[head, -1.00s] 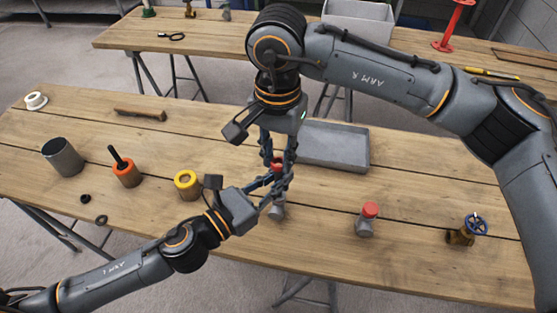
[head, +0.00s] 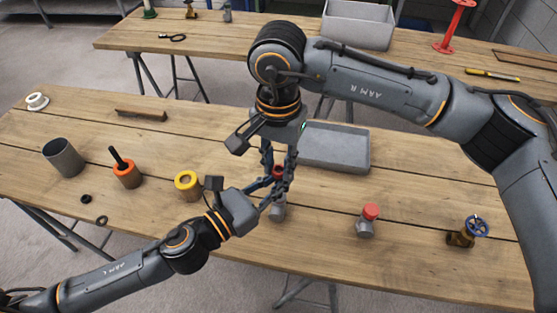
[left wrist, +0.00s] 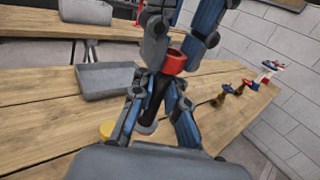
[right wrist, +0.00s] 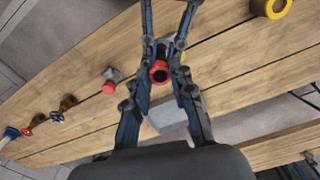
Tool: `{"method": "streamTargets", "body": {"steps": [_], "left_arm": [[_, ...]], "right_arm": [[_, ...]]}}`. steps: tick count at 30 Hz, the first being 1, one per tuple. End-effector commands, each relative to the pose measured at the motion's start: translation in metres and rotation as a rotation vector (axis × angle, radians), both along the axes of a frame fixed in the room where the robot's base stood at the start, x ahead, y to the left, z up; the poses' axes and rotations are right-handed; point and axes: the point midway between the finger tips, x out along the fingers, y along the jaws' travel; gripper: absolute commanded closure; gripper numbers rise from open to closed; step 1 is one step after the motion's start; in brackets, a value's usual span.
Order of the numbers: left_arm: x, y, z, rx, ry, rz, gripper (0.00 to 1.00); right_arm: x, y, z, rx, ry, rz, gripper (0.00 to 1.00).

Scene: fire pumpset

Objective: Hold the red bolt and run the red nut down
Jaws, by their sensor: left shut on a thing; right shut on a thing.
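The red nut (head: 278,171) is a small ring between the fingers of my right gripper (head: 279,174), which comes down from above and is shut on it. The right wrist view shows the nut (right wrist: 159,72) with a dark hole in its middle. In the left wrist view, the nut (left wrist: 174,62) sits at the upper end of a dark shank, the bolt (left wrist: 154,100). My left gripper (head: 272,203) is shut around this shank below the nut. The fingers hide much of the bolt, and thread depth cannot be told.
A grey tray (head: 335,147) lies behind the grippers. A red-capped grey fitting (head: 369,218) and a blue-wheeled valve (head: 466,232) stand to the right. A yellow ring part (head: 187,183), an orange part (head: 126,174) and a grey cup (head: 63,158) stand to the left.

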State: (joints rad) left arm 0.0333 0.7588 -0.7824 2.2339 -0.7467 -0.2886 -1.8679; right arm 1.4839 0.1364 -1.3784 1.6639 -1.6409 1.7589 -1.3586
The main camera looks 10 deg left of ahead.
Motion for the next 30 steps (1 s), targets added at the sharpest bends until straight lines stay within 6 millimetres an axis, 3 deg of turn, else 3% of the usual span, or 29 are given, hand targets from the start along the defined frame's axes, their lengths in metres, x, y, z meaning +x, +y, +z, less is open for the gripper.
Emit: {"method": "streamTargets", "body": {"steps": [23, 26, 30], "left_arm": [[0.000, 0.000, 0.001, -0.001, -0.001, 0.000, 1.00], [0.000, 0.000, 0.001, 0.000, -0.001, 0.000, 1.00], [0.000, 0.000, 0.001, -0.001, -0.002, 0.000, 1.00]], "right_arm": [[0.000, 0.000, -0.011, -0.001, 0.000, -0.015, 1.00], [0.000, 0.000, -0.011, -0.001, 0.000, -0.106, 1.00], [0.000, 0.000, -0.011, 0.000, 0.000, -0.368, 1.00]]}}
